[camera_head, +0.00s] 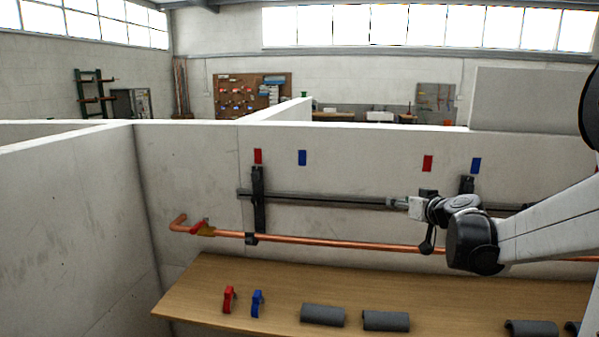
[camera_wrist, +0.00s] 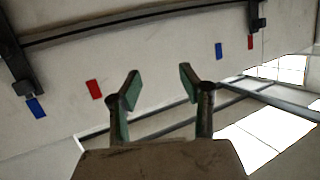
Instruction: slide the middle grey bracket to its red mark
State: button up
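A dark grey bracket (camera_head: 467,185) sits on the wall rail below the right-hand blue mark (camera_head: 476,165). I take it as the middle one; my arm hides its lower part. It shows at the left of the wrist view (camera_wrist: 22,75), its end by a blue mark (camera_wrist: 36,107). The red mark (camera_head: 428,163) is to its left, and also shows in the wrist view (camera_wrist: 95,89). No bracket lines up with that mark in the wrist view. My gripper (camera_head: 400,204) is in front of the rail, left of the bracket. Its fingers (camera_wrist: 160,82) are apart and empty.
Another bracket (camera_head: 259,205) stands under the left red mark (camera_head: 258,156). A copper pipe (camera_head: 320,241) runs below the rail (camera_head: 330,200). The wooden bench (camera_head: 205,290) holds red and blue clips and several grey half-shells. A partition (camera_head: 70,215) closes the left side.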

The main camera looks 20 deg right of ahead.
jog(key=s+d+m+t+h, duration=0.15)
jog(key=d+h, duration=0.25)
jog(key=d, duration=1.2)
jog(key=m+h+p, duration=0.2)
jog(key=h, duration=0.1)
send_near(471, 188)
jog(key=shift+g, duration=0.35)
jog(key=p+x, duration=0.1)
jog(key=x, duration=1)
jog(key=shift+w+r, duration=0.15)
jog(key=shift+w, duration=0.1)
jog(key=shift+c, duration=0.3)
grip_shut()
